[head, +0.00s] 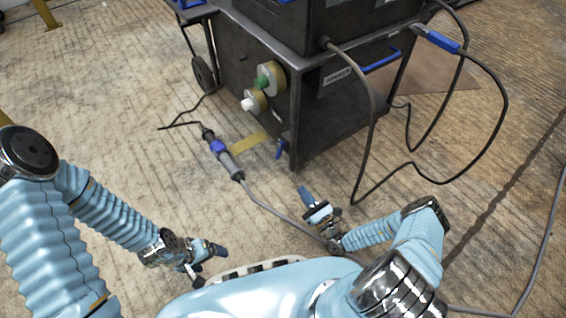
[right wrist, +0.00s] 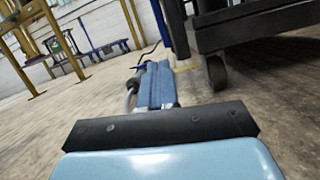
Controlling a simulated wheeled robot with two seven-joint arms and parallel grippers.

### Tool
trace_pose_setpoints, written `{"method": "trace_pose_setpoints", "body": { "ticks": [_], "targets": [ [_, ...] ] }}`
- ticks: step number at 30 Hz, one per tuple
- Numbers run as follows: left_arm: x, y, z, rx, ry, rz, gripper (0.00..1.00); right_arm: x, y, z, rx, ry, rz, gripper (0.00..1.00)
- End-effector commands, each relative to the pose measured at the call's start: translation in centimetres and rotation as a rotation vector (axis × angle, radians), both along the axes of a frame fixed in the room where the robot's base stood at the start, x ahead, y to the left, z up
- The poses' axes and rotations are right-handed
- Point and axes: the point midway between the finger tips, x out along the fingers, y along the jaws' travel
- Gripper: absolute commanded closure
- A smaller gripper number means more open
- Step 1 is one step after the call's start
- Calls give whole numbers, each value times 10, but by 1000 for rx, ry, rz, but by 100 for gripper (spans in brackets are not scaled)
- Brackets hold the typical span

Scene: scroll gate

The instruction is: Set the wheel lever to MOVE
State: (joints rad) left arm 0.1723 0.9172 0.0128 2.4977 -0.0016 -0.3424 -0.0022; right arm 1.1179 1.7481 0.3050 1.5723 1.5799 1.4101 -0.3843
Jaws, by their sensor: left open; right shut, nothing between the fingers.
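My right gripper (head: 304,192) is shut and empty, low over the floor just in front of that corner, apart from the lever. Its closed blue fingers show in the right wrist view (right wrist: 155,84), with a cart wheel (right wrist: 215,73) to their right. My left gripper (head: 210,262) is open and empty at the lower left, well away from the cart.
A grey and blue cable connector (head: 223,157) lies on the floor left of the lever, its cable running toward my right gripper. A black cable (head: 372,110) hangs from the cart and loops on the right. Green and white round fittings (head: 263,83) stick out from the cart's side.

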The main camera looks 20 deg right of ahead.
Motion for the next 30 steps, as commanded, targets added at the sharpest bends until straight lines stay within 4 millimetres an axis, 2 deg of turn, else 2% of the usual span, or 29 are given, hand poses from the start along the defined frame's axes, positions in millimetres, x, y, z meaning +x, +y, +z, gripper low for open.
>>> {"method": "trace_pose_setpoints", "body": {
  "ticks": [6, 18, 23, 30],
  "targets": [
    [0, 0, 2, 0, 1, 0, 15, -6, -3, -1, -120, -32, -36, 100],
    [0, 0, 1, 0, 0, 0, 15, -2, -1, -1, -123, -33, -35, 100],
    [0, 0, 0, 0, 0, 0, 15, 16, 6, 5, -123, -35, -34, 100],
    [0, 0, -6, 0, -1, 0, 15, 62, 23, 17, -123, -35, -33, 100]
  ]
}}
